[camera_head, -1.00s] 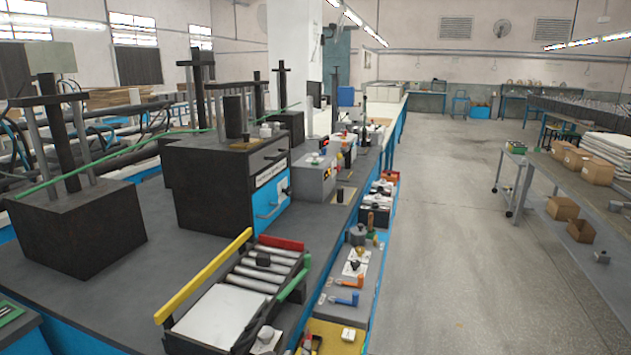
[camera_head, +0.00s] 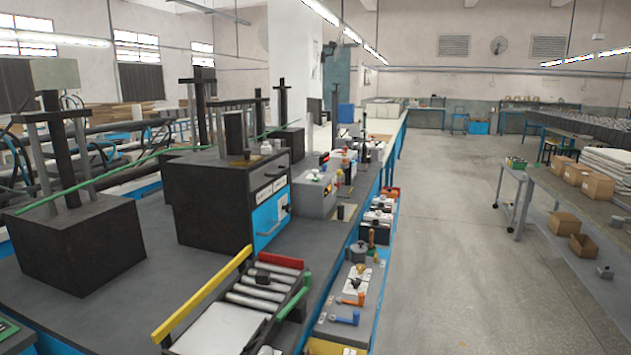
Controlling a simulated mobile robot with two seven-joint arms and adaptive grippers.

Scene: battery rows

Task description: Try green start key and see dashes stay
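I cannot make out a green start key or any dashes at this size. A grey box with small fittings on top (camera_head: 314,197) stands on the long dark bench, right of a large black cabinet with a blue front panel (camera_head: 215,200). Small devices with dark faces (camera_head: 341,163) stand behind the grey box, too small to read. A green bar (camera_head: 303,298) runs along the right side of a roller tray (camera_head: 212,330) at the front. Neither of my grippers is in view.
A grey floor aisle (camera_head: 445,250) lies open right of the bench. A work table with cardboard boxes (camera_head: 568,225) stands on the right. Small tools and an orange-and-blue handled item (camera_head: 347,318) lie on the bench's right edge.

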